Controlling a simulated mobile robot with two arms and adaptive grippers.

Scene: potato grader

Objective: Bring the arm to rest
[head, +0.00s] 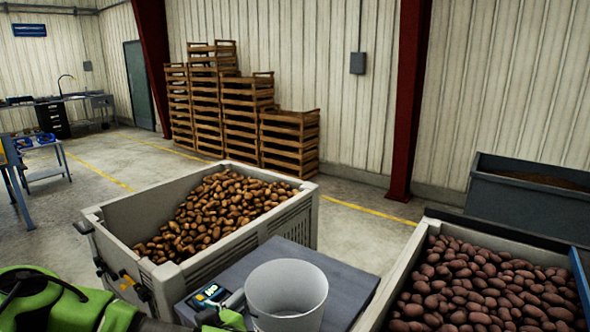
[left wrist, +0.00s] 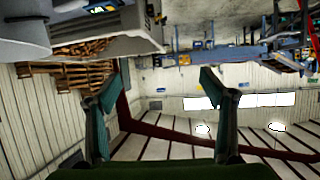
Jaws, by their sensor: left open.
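My left arm (head: 60,303), green and black, comes in low at the left corner of the head view, beside the light grey crate of brown potatoes (head: 215,210). In the left wrist view my left gripper (left wrist: 159,82) has its two dark green fingers spread wide apart, with nothing between them. That view is upside down, with wall, roof beams and lamps beyond the fingers. My right gripper is in neither view.
A white bucket (head: 287,297) stands on a grey table (head: 335,275) beside a small blue-and-yellow device (head: 209,296). A second crate (head: 400,268) holds reddish potatoes at right. Stacked wooden crates (head: 289,140) line the wall. Open floor (head: 352,237) lies behind the potato crate.

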